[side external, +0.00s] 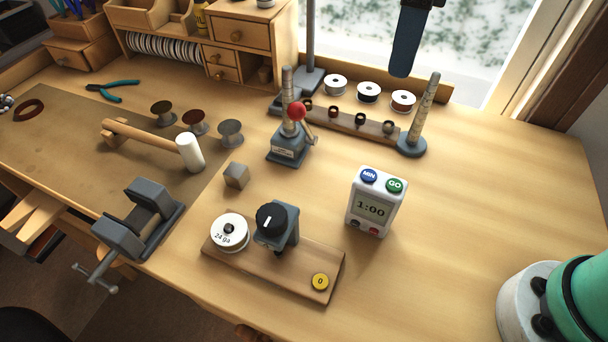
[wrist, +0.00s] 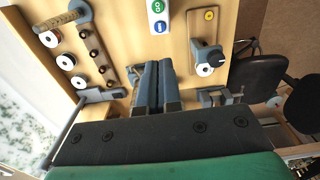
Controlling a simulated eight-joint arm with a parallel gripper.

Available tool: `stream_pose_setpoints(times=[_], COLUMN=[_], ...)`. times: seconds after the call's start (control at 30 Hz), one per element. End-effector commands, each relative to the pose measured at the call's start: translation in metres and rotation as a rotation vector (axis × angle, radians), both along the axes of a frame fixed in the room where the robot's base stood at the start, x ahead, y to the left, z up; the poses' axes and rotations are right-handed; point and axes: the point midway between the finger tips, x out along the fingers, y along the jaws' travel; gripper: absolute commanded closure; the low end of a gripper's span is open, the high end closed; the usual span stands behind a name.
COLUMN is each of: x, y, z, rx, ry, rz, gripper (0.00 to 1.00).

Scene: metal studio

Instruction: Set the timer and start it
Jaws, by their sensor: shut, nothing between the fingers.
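The timer (side external: 373,207) is a small white box standing on the bench right of centre, its display reading 1:00. On its top are a blue MIN button (side external: 369,175) and a green GO button (side external: 394,185). In the wrist view part of the timer (wrist: 158,17) shows at the top edge, with the blue button (wrist: 160,26) nearest my fingertips. My gripper (wrist: 158,66) is shut and empty, apart from the timer. In the side view a dark blue part (side external: 406,42) hangs at the top edge; it looks like my gripper, well above the bench.
Left of the timer are a wooden board (side external: 306,280) with a black knob (side external: 270,217), and a red-balled lever press (side external: 290,143). A vise (side external: 138,217) grips the front edge. Bench right of the timer is clear.

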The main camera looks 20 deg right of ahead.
Motion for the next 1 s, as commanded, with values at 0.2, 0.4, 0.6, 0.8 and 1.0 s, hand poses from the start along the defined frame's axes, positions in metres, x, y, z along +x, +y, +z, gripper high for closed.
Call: stream_pose_setpoints(times=[0.2,0.4,0.6,0.8,1.0], x=[0.0,0.0,0.0,0.001,0.001], y=[0.0,0.0,0.0,0.0,0.001], z=[-0.008,-0.038,-0.076,-0.11,-0.132], rx=[0.0,0.0,0.0,0.0,0.002], ry=[0.0,0.0,0.0,0.0,0.001], rz=[0.0,0.0,0.0,0.0,0.001], gripper=[1.0,1.0,1.0,1.0,1.0])
